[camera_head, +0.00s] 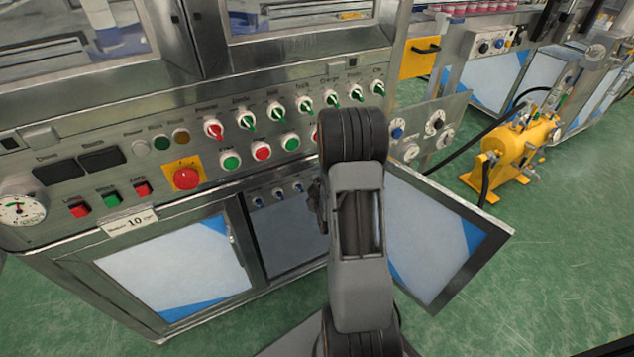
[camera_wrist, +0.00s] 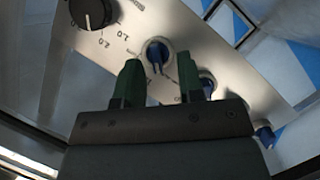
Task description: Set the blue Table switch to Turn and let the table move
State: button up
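In the wrist view, my gripper (camera_wrist: 160,75) has its two green fingers apart with nothing between them. A blue switch (camera_wrist: 157,52) shows in line with the gap, just beyond the fingertips; I cannot tell whether they touch it. A second blue switch (camera_wrist: 207,80) is partly behind the right finger, and a third (camera_wrist: 265,136) is at lower right. Their labels are too blurred to tell which is Table. In the head view, small blue switches (camera_head: 278,193) sit in a row inside the open cabinet, and my arm hides my fingertips.
A black dial (camera_wrist: 92,12) is on the same metal plate at upper left in the wrist view. The open cabinet door (camera_head: 440,232) stands right of my arm. The main panel above carries a red emergency button (camera_head: 186,178) and several green-handled switches. A yellow pump (camera_head: 515,150) stands on the floor.

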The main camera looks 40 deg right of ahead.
jog(key=shift+w+d+f, duration=0.15)
jog(key=shift+w+d, duration=0.15)
jog(key=shift+w, duration=0.15)
jog(key=shift+d, duration=0.1)
grip_shut()
